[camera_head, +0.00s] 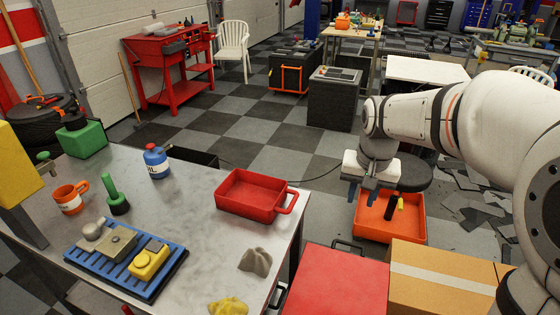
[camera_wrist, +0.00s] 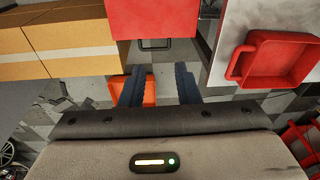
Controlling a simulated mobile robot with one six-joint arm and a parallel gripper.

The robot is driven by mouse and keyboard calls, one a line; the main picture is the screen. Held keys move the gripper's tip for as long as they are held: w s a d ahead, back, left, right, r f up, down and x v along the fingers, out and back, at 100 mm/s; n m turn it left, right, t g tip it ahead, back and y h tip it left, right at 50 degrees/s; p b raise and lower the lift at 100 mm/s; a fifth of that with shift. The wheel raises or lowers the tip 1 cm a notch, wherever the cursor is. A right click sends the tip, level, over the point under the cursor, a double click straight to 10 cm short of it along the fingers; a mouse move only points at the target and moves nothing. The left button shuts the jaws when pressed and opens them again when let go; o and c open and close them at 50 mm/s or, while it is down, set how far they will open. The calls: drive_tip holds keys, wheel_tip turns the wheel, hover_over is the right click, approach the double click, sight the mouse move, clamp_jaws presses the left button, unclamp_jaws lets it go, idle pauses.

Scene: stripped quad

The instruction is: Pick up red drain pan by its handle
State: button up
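The red drain pan (camera_head: 256,208) is a shallow rectangular tray near the right edge of the metal table. Its loop handle (camera_head: 289,202) sticks out on the right side, toward the table's edge. In the wrist view the pan (camera_wrist: 277,66) is at the upper right, with its handle (camera_wrist: 236,64) on its left side. My gripper (camera_head: 362,197) is right of the pan and its handle, beyond the table edge and apart from them. In the wrist view my gripper (camera_wrist: 160,74) has two dark fingers well apart with nothing held between them; it is open.
The metal table (camera_head: 205,235) also holds a blue oil bottle (camera_head: 156,163), a grey rag (camera_head: 255,261), a yellow rag (camera_head: 228,307) and a blue tray (camera_head: 124,270). An orange bin (camera_head: 375,228), red cabinet (camera_head: 337,285) and cardboard box (camera_head: 440,275) stand to the right.

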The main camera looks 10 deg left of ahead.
drive_tip(key=w+a+f+p, duration=0.1)
drive_tip(key=w+a+f, duration=0.3)
drive_tip(key=w+a, duration=0.6)
drive_tip(key=m+g+p, duration=0.1)
drive_tip(key=g+p, duration=0.1)
hover_over(280, 199)
drive_tip(key=f, duration=0.7)
drive_tip(key=shift+w+f, duration=0.3)
drive_tip(key=shift+w, duration=0.05)
drive_tip(key=f, duration=0.3)
drive_tip(key=f+p, duration=0.1)
drive_tip(key=f, duration=0.3)
drive_tip(key=shift+s+f, duration=0.2)
drive_tip(key=shift+f, duration=0.05)
drive_tip(key=shift+c, duration=0.3)
clamp_jaws()
drive_tip(key=shift+a, duration=0.1)
